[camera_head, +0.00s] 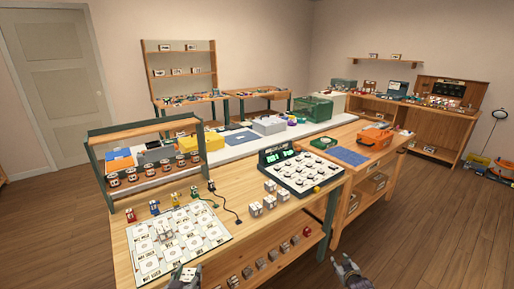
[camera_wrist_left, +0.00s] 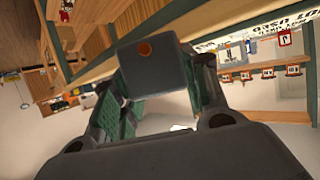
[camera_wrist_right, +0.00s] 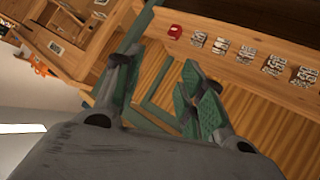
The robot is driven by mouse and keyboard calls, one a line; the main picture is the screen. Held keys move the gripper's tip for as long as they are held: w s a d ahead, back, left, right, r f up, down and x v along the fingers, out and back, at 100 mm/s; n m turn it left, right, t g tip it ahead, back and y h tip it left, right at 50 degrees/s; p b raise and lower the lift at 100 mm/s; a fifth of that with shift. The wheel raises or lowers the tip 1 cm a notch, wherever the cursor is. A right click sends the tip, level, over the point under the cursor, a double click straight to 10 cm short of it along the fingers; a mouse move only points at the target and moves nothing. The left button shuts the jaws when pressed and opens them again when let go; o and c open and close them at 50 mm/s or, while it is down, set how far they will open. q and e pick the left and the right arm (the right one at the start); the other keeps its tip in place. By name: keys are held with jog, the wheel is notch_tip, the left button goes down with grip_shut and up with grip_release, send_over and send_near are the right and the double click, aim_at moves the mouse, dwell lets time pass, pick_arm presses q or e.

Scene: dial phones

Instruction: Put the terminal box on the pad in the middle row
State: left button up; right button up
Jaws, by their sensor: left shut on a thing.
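My left gripper (camera_head: 182,277) is shut on a small grey box, likely the terminal box (camera_wrist_left: 155,65). In the left wrist view it is a dark block with an orange spot, between the fingers. In the head view it is at the bottom edge, just in front of the bench and the white board (camera_head: 143,267).
Several light boxes (camera_head: 269,199) stand on the bench beside a dark dial panel (camera_head: 300,172). Colored plugs with a black cord (camera_head: 228,207) lie behind the board. A rack of round items (camera_head: 147,173) stands at the back left. Several small blocks (camera_head: 272,255) sit on the lower shelf.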

jog(key=s+a+f+g, duration=0.2)
jog(key=s+f+g, duration=0.3)
jog(key=s+f, duration=2.05)
jog(key=s+a+f+g, duration=0.1)
jog(key=s+f, duration=0.2)
jog(key=s, duration=0.8)
jog(key=s+a+f+g, duration=0.1)
jog(key=s+f+g, duration=0.1)
jog(key=s, duration=0.9)
jog(key=s+a+f+g, duration=0.1)
jog(key=s+f, duration=0.3)
jog(key=s, duration=0.7)
jog(key=shift+s+g, duration=0.3)
jog(key=shift+g, duration=0.4)
